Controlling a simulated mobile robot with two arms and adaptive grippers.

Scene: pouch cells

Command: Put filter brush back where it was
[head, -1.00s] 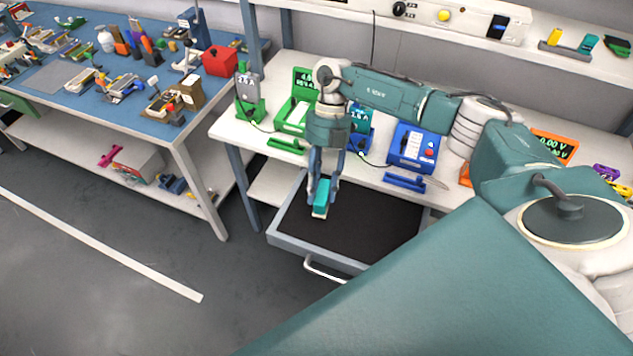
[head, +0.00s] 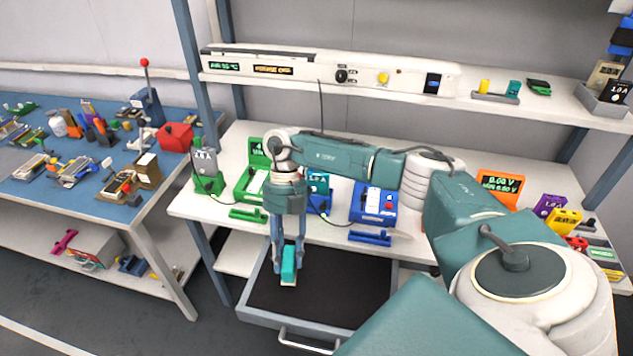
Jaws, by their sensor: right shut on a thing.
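My right gripper (head: 288,262) points down over an open drawer (head: 262,318) under the white bench. It is shut on a small teal block-shaped brush with a pale lower edge, the filter brush (head: 289,264). The brush is held upright above the drawer's dark floor; I cannot tell whether it touches it. On the upper shelf (head: 430,98) at the right, a small grey holder (head: 496,98) carries a yellow item (head: 485,87) and a teal item (head: 513,88). My left gripper is not in view.
Green and blue testers (head: 375,204) with small trays (head: 370,238) stand along the bench behind the drawer. An orange meter (head: 500,186) and coloured packs (head: 565,220) are at the right. A blue-topped bench (head: 60,190) full of tools is at the left. The drawer's right part is bare.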

